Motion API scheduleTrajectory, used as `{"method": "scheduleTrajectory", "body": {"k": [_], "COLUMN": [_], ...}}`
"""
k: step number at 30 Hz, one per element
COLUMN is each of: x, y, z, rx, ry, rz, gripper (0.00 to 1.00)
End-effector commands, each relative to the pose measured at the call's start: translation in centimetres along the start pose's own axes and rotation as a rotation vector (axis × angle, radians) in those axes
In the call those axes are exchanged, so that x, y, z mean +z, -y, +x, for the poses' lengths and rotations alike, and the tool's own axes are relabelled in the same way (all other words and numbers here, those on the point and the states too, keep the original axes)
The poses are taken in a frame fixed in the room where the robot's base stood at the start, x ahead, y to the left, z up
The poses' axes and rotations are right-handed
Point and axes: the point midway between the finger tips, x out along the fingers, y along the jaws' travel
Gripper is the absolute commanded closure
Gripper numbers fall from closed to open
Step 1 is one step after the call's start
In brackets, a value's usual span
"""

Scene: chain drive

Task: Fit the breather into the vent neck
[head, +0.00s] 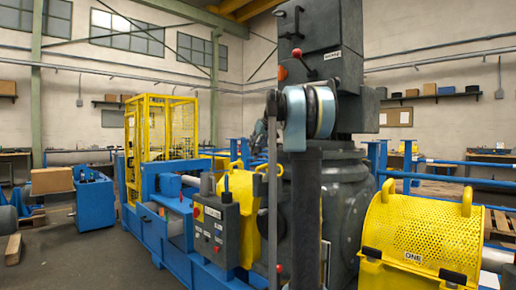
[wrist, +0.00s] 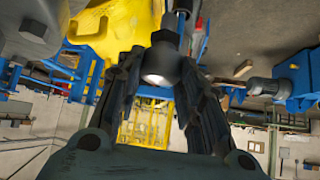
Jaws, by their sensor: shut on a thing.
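In the wrist view my gripper (wrist: 160,72) has its two dark fingers closed on a dark fitting with a pale rounded end, which I take to be the breather (wrist: 161,58). A narrower dark part of it points toward the top of the picture. I cannot make out the vent neck in either view. In the head view my arm stands in front of a large dark grey machine housing (head: 345,180), and I cannot make out the gripper or the breather there.
A yellow perforated guard (head: 410,232) stands at the right. A grey control box (head: 215,232) and blue machine frame (head: 165,225) are at the left, with a yellow cage (head: 160,140) behind. A blue bin (head: 95,200) stands on the floor, far left.

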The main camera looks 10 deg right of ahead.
Motion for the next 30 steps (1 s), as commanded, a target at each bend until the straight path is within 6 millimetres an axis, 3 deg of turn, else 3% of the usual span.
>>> {"method": "scheduleTrajectory", "body": {"k": [8,30], "x": [0.6,4.0], "y": [-1.1,-0.3], "z": [-0.2,3.6], "rx": [0.007,0.002], "ry": [-0.001,-0.001], "rz": [0.01,0.004], "gripper": [0.9,0.9]}}
